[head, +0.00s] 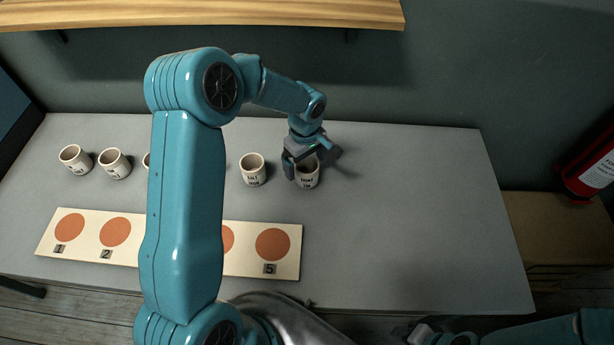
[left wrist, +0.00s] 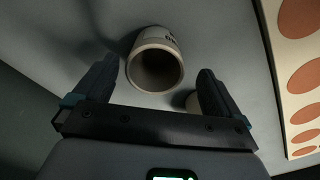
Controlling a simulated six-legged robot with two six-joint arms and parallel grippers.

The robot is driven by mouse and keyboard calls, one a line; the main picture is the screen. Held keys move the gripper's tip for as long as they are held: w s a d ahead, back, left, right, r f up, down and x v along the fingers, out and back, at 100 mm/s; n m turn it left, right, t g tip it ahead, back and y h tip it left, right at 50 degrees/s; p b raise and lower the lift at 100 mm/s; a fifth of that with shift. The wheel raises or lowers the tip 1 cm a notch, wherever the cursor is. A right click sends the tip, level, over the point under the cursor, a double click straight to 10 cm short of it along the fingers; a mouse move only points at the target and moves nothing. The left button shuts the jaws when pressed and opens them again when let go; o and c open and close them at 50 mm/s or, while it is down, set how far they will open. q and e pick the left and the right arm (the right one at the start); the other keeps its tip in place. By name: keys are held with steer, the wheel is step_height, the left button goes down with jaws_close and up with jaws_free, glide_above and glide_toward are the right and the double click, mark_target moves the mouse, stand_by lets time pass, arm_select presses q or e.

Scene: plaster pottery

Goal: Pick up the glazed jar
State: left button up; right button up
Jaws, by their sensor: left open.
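Several cream jars with dark lettering stand upright in a row on the grey table (head: 420,220); the words are too small to read surely, so I cannot tell which is the glazed jar. My left gripper (head: 308,164) is at the rightmost jar (head: 307,181), its fingers over the rim area and partly hiding it. In the left wrist view the left gripper (left wrist: 157,72) is open, with a jar (left wrist: 156,62) showing its dark mouth between and just beyond the fingertips. My right gripper (head: 425,336) shows only partly at the bottom edge.
Another jar (head: 253,169) stands close left of the rightmost one; more jars (head: 115,163) stand farther left. A cream board (head: 190,258) with orange discs and number tags lies in front. A wooden shelf (head: 210,14) hangs above. The table's right side is clear.

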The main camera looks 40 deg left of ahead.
mark_target(307, 172)
arm_select(q)
steer(key=shift+s+a+f, duration=0.1)
steer(key=shift+f, duration=0.15)
steer(key=f, duration=0.1)
steer(key=f+b, duration=0.1)
steer(key=f, duration=0.1)
steer(key=w+f, duration=0.1)
steer(key=shift+d+f, duration=0.2)
steer(key=shift+d, duration=0.15)
steer(key=shift+s+a+f, duration=0.1)
steer(key=shift+f, duration=0.15)
steer(key=shift+s+a+r, duration=0.1)
steer(key=shift+s, duration=0.05)
steer(key=c, duration=1.1)
steer(key=shift+c, duration=0.2)
